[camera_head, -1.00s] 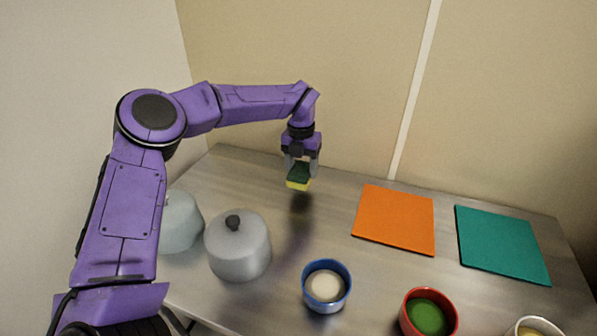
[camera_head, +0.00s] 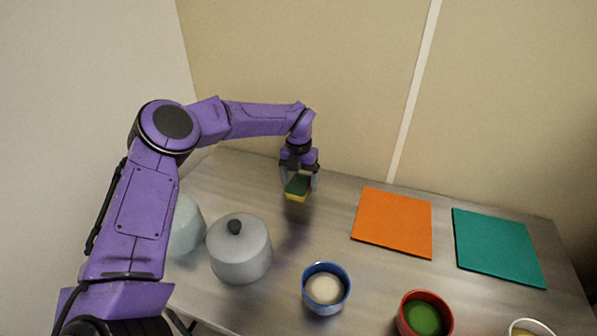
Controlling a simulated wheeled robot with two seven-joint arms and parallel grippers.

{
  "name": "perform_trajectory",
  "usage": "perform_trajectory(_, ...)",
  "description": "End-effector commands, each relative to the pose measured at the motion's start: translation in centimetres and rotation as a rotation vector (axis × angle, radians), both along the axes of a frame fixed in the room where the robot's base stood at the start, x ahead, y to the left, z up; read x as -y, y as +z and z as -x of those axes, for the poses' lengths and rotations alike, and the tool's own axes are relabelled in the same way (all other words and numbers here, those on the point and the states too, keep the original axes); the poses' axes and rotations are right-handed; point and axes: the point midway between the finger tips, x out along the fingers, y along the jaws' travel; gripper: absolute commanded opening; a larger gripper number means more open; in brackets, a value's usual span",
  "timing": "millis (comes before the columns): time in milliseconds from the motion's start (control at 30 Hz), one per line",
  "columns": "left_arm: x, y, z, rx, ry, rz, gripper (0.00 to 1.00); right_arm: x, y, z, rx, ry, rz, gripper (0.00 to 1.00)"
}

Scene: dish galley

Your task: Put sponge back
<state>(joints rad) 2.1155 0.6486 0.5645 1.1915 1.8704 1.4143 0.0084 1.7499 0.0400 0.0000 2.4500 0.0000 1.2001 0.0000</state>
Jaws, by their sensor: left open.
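The sponge (camera_head: 298,187), dark green on top and yellow below, is at the back left part of the steel table. It appears to rest on the table top, though the contact is hard to make out. My left gripper (camera_head: 299,182) points down over it, with its fingers open on either side of the sponge. Whether a finger still touches the sponge is too small to tell. My right gripper is out of view.
A grey lidded pot (camera_head: 240,252) and a pale rounded vessel (camera_head: 184,232) stand at the left. A blue bowl (camera_head: 326,288), a red bowl (camera_head: 424,315) and a white bowl (camera_head: 528,328) line the front. An orange mat (camera_head: 393,222) and a teal mat (camera_head: 497,247) lie right.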

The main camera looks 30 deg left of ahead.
Motion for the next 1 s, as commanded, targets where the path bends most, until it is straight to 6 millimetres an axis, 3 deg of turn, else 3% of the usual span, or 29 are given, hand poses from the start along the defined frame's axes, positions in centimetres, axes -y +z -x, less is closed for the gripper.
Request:
perform_trajectory(300, -0.1, 7.4, -0.1, 0.006, 0.001, 0.0, 0.87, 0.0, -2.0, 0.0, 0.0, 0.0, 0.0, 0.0)
perform_trajectory(500, -0.2, 10.8, 0.0, 0.002, 0.0, 0.0, 0.87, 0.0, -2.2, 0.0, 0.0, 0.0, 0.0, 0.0)
perform_trajectory(1000, -0.2, 11.5, 0.0, 0.0, 0.0, 0.001, 0.87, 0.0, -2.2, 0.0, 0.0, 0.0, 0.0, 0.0)
